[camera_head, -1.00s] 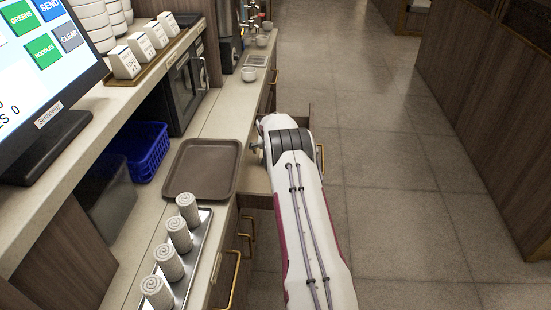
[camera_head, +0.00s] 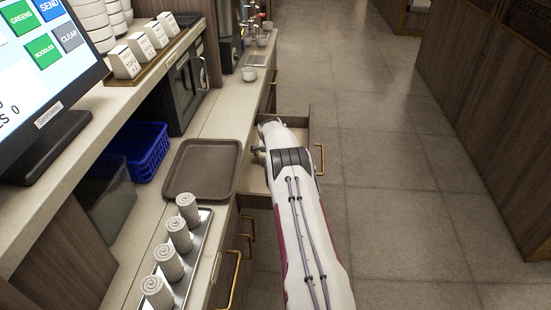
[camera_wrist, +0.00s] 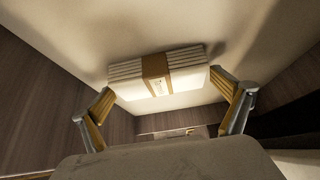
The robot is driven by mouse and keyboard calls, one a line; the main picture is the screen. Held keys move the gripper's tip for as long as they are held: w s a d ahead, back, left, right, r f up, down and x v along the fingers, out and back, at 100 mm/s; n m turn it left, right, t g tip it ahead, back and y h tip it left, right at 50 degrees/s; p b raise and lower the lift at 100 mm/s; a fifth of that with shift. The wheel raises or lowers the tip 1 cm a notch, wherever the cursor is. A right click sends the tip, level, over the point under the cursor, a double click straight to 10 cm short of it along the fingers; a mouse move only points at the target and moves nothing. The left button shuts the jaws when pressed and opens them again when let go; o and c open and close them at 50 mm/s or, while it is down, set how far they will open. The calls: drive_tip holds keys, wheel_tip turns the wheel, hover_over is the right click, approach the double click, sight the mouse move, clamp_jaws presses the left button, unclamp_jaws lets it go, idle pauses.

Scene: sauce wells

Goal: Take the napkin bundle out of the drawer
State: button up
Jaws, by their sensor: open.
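The napkin bundle (camera_wrist: 157,73) is a stack of folded white napkins with a brown paper band around its middle. It lies on the pale floor of the open drawer (camera_wrist: 90,25), slightly tilted in the wrist view. My gripper (camera_wrist: 163,85) is open, with one finger near each end of the bundle. I cannot tell whether either finger touches it. In the head view, the drawer (camera_head: 297,108) stands pulled out from under the counter.
A brown tray (camera_head: 201,168) lies on the counter beside the drawer. Several rolled towels stand on a metal tray (camera_head: 205,228) nearer. A blue basket (camera_head: 148,152) and a screen (camera_head: 45,70) are at left. The aisle floor (camera_head: 395,180) at right is clear.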

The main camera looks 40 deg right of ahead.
drive_tip(key=c, duration=0.9)
drive_tip(key=shift+r, duration=0.1)
wheel_tip(320, 180, up, 18)
drive_tip(key=shift+f, duration=0.1)
idle(0.5)
idle(0.5)
